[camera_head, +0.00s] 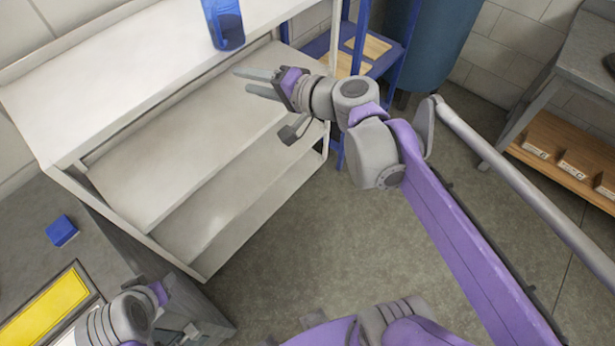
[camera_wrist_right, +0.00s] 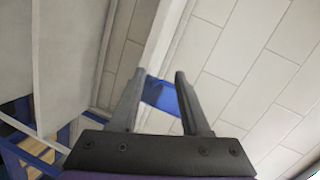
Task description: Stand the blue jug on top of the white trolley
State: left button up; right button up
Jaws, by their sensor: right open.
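The blue jug (camera_head: 224,25) appears upright on the top of the white trolley (camera_head: 110,75), close to the front edge. Its upper part is cut off by the picture's edge. My right gripper (camera_head: 240,81) is open and empty. In the head view its fingers point left, just below the jug in the picture and apart from it. In the right wrist view, the jug (camera_wrist_right: 161,95) shows between the fingers of my right gripper (camera_wrist_right: 158,82), seemingly beyond the tips. Part of my left arm shows at the lower left, but its gripper fingers do not show.
A grey surface at the left holds a small blue block (camera_head: 61,231) and a yellow panel (camera_head: 45,312). A blue rack (camera_head: 362,62) and a blue barrel (camera_head: 432,45) stand behind my right arm. A grey bench (camera_head: 585,60) is at the right. The trolley top left of the jug is clear.

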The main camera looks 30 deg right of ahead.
jog(key=s+a+f+n+g+h, duration=0.1)
jog(key=s+a+f+n+g, duration=0.1)
jog(key=s+f, duration=0.3)
jog(key=s+a+f+n+g+h, duration=0.1)
jog(key=s+f+n+g, duration=0.2)
jog(key=s+f, duration=0.3)
notch_tip(320, 180, down, 3)
jog(key=shift+s+a+f+n+g, duration=0.15)
jog(key=shift+a+f+n+g, duration=0.05)
jog(key=shift+a+n+g, duration=0.25)
jog(key=s+d+f+n+h, duration=0.1)
jog(key=s+f, duration=0.1)
jog(key=s+d+f+n+g+h, duration=0.1)
jog(key=s+d+f+h, duration=0.1)
jog(key=s+f, duration=0.1)
jog(key=s+d+f+n+g+h, duration=0.1)
jog(key=s+d+f, duration=0.1)
jog(key=shift+s+f+n+h, duration=0.2)
jog(key=shift+f+n+h, duration=0.05)
jog(key=shift+f+h, duration=0.15)
jog(key=shift+c, duration=0.3)
jog(key=shift+s+d+f, duration=0.15)
jog(key=shift+s+d, duration=0.05)
jog(key=shift+d, duration=0.05)
jog(key=shift+c, duration=1.2)
jog(key=shift+d, duration=0.1)
jog(key=shift+c, duration=1.2)
grip_shut()
